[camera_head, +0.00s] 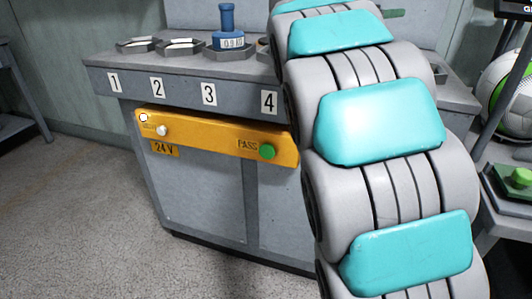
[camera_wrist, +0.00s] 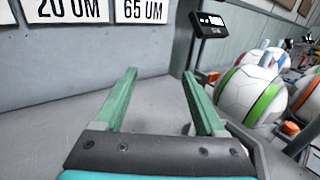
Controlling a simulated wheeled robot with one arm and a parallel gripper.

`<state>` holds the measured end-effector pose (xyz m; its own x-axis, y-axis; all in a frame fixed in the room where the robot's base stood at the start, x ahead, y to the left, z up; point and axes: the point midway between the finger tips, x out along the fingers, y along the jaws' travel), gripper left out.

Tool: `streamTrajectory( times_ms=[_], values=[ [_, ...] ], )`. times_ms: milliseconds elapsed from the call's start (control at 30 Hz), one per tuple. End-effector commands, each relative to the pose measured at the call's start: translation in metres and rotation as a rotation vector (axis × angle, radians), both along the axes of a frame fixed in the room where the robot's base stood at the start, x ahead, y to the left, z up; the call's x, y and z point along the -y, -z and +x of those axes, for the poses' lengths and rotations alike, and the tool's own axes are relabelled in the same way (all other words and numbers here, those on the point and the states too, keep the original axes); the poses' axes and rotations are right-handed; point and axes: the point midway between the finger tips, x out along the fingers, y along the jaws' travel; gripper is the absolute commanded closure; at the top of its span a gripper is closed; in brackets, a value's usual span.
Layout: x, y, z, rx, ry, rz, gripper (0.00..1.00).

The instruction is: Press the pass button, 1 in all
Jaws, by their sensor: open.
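The pass button is a green round knob (camera_head: 267,152) on the right part of a yellow panel (camera_head: 205,136), beside a "PASS" label. The panel runs along the front of a grey bench (camera_head: 180,84) below the numbers. In the wrist view my gripper (camera_wrist: 160,78) is open and empty, its two green fingers apart over a grey surface. The pass button does not show in the wrist view. In the head view my arm stands in front of the right end of the bench and hides most of the gripper.
A white knob (camera_head: 161,130) sits at the panel's left, above a "24 V" label. Balls (camera_wrist: 250,95) lie at the right. The floor at left is clear.

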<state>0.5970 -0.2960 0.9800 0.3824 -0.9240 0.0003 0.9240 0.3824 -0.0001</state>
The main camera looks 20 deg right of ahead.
Motion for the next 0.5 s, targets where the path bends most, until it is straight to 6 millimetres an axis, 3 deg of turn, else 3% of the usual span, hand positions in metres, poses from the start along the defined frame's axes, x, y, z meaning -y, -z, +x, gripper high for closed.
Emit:
streamTrajectory(
  times_ms=[67,500],
  values=[
    [0.0,0.0,0.0,0.0,0.0,0.0,0.38],
    [0.0,0.0,0.0,0.0,0.0,0.0,0.87]
  ],
)
